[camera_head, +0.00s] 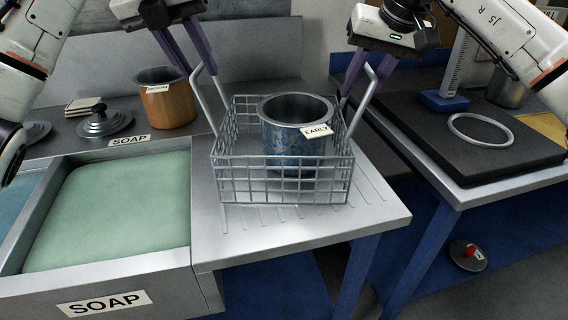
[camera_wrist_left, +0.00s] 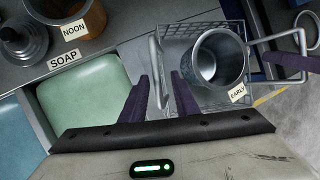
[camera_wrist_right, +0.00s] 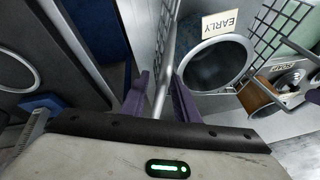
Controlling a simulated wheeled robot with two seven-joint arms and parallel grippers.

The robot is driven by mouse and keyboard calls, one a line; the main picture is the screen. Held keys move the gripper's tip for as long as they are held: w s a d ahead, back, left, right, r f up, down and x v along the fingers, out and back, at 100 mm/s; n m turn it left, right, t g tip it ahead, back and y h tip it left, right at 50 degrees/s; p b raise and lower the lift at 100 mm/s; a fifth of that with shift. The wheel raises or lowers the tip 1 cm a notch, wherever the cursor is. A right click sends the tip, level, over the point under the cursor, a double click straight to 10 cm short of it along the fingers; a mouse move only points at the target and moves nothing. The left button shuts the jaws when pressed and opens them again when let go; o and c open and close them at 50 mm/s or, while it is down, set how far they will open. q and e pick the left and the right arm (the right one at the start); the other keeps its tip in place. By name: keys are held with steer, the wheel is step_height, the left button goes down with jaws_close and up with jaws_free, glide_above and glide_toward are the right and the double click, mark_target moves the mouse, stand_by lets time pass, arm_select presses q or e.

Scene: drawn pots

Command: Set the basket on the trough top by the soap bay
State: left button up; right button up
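The grey wire basket (camera_head: 282,187) stands on the grooved metal trough top (camera_head: 235,240), right of the soap bay (camera_head: 120,205). It looks upright, its base apparently resting on the surface. A blue speckled pot (camera_head: 290,150) labelled EARLY stands inside. The basket's two bar handles lean outward. My left gripper (camera_head: 199,70) is open at the left handle (camera_head: 206,104); in the left wrist view its fingers (camera_wrist_left: 164,76) are spread beside the bar. My right gripper (camera_head: 361,88) is open at the right handle (camera_head: 362,106); the bar runs between its spread fingers in the right wrist view.
A copper pot (camera_head: 167,104) labelled NOON and a lidded grey piece (camera_head: 104,122) stand behind the soap bay. At right, a dark-topped table holds a pale ring (camera_head: 479,130) and a blue-based upright scale (camera_head: 444,101). A lid (camera_head: 467,256) with a red knob lies low at right.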

arm_select(q)
steer(key=v, duration=0.6)
steer(key=shift+r, duration=0.2)
arm_select(e)
steer(key=v, duration=1.2)
arm_select(q)
steer(key=shift+s, duration=0.2)
